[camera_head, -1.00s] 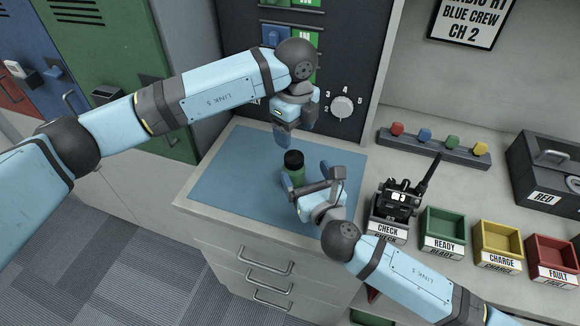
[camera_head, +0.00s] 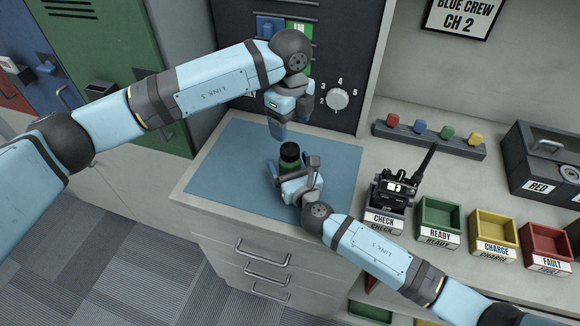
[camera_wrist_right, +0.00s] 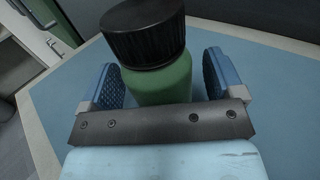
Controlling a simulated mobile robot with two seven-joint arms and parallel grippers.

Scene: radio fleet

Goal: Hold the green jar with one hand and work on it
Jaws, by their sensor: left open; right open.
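The green jar (camera_head: 289,160) with a black ribbed lid (camera_head: 290,149) stands upright on the blue mat (camera_head: 230,180). My right gripper (camera_head: 290,168) is open around the jar, one finger on each side. In the right wrist view the jar (camera_wrist_right: 163,85) stands between the blue pads of the open right gripper (camera_wrist_right: 165,82), with gaps visible at both sides. The head view hides the lower part of the jar behind that gripper. My left gripper (camera_head: 277,130) points down, open, above and just behind the jar, apart from the lid.
A black radio (camera_head: 397,190) stands in the CHECK holder right of the mat. Green (camera_head: 440,218), yellow (camera_head: 493,230) and red (camera_head: 547,245) trays continue to the right. A dark panel with a dial (camera_head: 338,99) rises behind the mat. The mat's left part is clear.

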